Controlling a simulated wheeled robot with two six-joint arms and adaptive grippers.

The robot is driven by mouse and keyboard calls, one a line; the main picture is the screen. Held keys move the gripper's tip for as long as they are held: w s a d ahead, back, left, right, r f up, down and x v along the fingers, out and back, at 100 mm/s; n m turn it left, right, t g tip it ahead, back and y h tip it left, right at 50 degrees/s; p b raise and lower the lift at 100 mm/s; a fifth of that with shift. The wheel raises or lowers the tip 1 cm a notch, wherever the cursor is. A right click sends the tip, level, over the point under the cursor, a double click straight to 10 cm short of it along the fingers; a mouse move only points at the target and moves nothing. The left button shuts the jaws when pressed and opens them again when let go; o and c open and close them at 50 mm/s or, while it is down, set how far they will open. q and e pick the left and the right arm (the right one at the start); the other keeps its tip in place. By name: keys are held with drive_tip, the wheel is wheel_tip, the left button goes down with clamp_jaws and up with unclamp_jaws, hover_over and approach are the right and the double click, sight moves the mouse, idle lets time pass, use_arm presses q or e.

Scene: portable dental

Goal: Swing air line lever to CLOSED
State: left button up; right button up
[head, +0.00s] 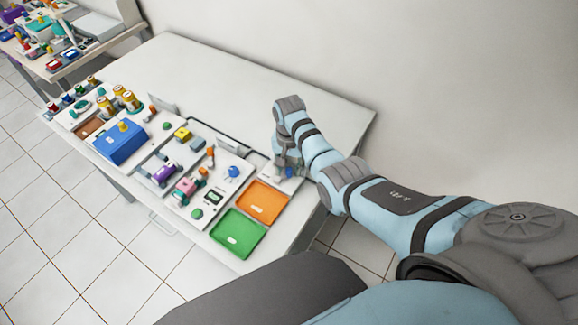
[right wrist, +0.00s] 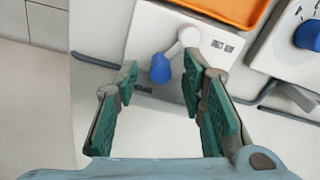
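The air line lever (right wrist: 174,55) is a white arm with a blue handle. It sits on a white plate with two small dark labels (right wrist: 222,46), one beside the pivot and one below the handle; I cannot read them. The handle points down and left from the pivot in the right wrist view. My right gripper (right wrist: 160,78) is open, and the blue handle shows between its green-padded fingertips, with a gap on both sides. In the head view my right gripper (head: 287,162) is over the plate at the table's right end and mostly covers the lever. My left gripper is not in view.
An orange tray (head: 263,201) and a green tray (head: 238,233) lie left of the lever plate. A panel with a blue knob (head: 233,172) stands beside them. Several other devices fill the front of the table (head: 225,80); its back is clear.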

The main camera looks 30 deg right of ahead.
clamp_jaws()
drive_tip(key=shift+w+n, duration=0.3)
drive_tip(key=shift+n, duration=0.5)
unclamp_jaws()
